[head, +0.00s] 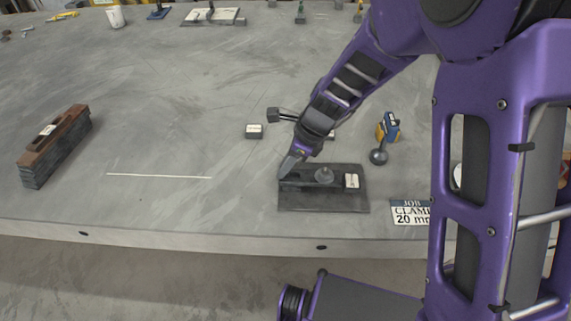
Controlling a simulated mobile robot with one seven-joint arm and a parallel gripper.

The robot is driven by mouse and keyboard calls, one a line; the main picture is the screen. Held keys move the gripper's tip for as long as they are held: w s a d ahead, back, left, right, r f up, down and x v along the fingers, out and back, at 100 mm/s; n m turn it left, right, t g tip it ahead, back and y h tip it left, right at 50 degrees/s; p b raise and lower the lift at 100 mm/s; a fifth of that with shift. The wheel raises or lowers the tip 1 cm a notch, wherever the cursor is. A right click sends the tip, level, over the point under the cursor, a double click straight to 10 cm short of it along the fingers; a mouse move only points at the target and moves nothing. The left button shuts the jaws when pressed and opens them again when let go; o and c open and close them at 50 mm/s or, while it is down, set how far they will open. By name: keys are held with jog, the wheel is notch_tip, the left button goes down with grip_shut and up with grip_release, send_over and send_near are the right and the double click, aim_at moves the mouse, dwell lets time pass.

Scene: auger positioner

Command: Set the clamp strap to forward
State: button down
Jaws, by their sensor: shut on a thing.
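The clamp fixture is a dark flat base plate (322,202) near the front edge of the grey table in the head view. A dark strap (318,180) lies across it, with a round grey knob (324,174) on it and a white label (351,181) at its right end. My gripper (290,168) reaches down to the strap's left end and is shut on it. The fingertips are small here and partly hide that end.
A sign reading "JOB CLAMP 20 mm" (411,212) stands right of the plate. A blue and yellow tool (388,128) and a small labelled block (254,131) are behind it. A brown-topped stack (54,146) sits at left. The table between is mostly clear, with a thin white line (158,176).

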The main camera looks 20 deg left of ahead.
aim_at(294, 174)
jog(key=shift+d, duration=0.1)
dwell(0.6)
jog(key=shift+w+d, duration=0.25)
jog(key=shift+d, duration=0.55)
jog(key=shift+w+d, duration=0.25)
jog(key=shift+d, duration=0.5)
jog(key=c, duration=0.8)
grip_release()
jog(key=shift+d, duration=0.1)
jog(key=shift+o, duration=0.3)
jog(key=shift+r, duration=0.1)
jog(key=shift+r+p, duration=0.3)
jog(key=shift+r, duration=0.05)
jog(key=p+v, duration=0.3)
jog(key=v, duration=1.3)
jog(key=shift+d+r, duration=0.15)
jog(key=shift+r, duration=0.1)
